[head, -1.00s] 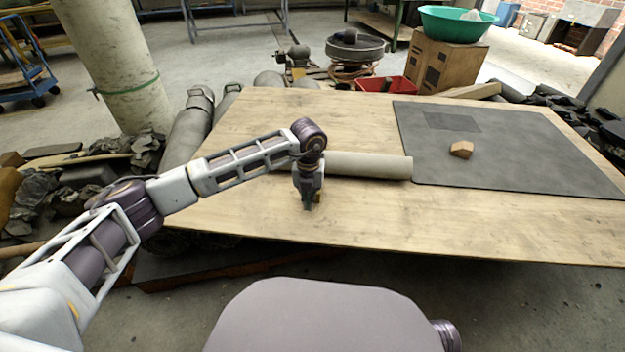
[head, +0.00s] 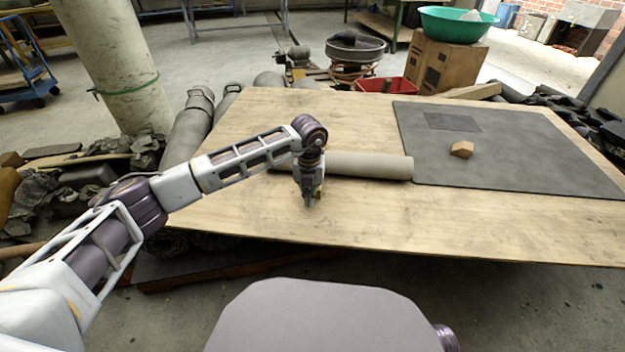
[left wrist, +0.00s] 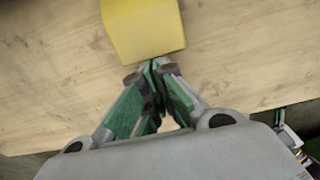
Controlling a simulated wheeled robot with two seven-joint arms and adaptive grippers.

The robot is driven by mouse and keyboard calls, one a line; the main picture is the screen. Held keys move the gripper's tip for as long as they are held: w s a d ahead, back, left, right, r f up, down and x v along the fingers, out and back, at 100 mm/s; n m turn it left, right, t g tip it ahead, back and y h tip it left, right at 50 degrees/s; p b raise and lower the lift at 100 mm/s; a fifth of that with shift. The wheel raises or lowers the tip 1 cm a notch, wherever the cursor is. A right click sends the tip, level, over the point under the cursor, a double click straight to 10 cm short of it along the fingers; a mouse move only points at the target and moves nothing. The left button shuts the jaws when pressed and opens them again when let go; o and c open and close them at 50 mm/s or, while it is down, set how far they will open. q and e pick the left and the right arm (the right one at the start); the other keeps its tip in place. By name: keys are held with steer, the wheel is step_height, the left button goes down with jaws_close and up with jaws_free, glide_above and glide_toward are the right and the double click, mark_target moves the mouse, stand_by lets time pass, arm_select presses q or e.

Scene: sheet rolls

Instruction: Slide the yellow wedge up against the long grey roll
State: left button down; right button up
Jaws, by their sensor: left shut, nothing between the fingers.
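The yellow wedge (left wrist: 143,27) is at the top of the left wrist view, on the wooden board, just beyond my fingertips. I cannot tell whether the fingertips touch it. In the head view only a small yellow patch of the wedge (head: 319,191) shows beside my gripper. The long grey roll (head: 365,166) lies across the board behind the gripper, partly hidden by it. The gap between wedge and roll is not clear. My left gripper (head: 308,203) is shut and empty, pointing down at the board; its closed fingers show in the left wrist view (left wrist: 156,68).
A dark grey sheet (head: 540,165) with a small brown block (head: 462,149) on it covers the board's right part.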

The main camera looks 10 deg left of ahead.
arm_select(q)
steer(key=shift+w, duration=0.65)
arm_select(e)
steer(key=shift+w+a+f, duration=0.15)
steer(key=shift+w+f, duration=0.05)
steer(key=shift+f, duration=0.1)
arm_select(q)
steer(key=shift+w+b, duration=0.5)
steer(key=shift+w, duration=0.15)
arm_select(e)
steer(key=shift+s+a+f, duration=0.1)
steer(key=shift+f, duration=0.55)
arm_select(q)
steer(key=shift+s, duration=0.15)
arm_select(e)
steer(key=shift+r, duration=0.2)
arm_select(q)
steer(key=shift+s, duration=0.1)
arm_select(e)
steer(key=shift+r+t, duration=0.1)
steer(key=shift+t, duration=0.2)
arm_select(q)
steer(key=shift+s+p, duration=0.85)
steer(key=shift+s, duration=0.35)
arm_select(e)
steer(key=shift+r, duration=0.65)
steer(key=shift+r, duration=0.15)
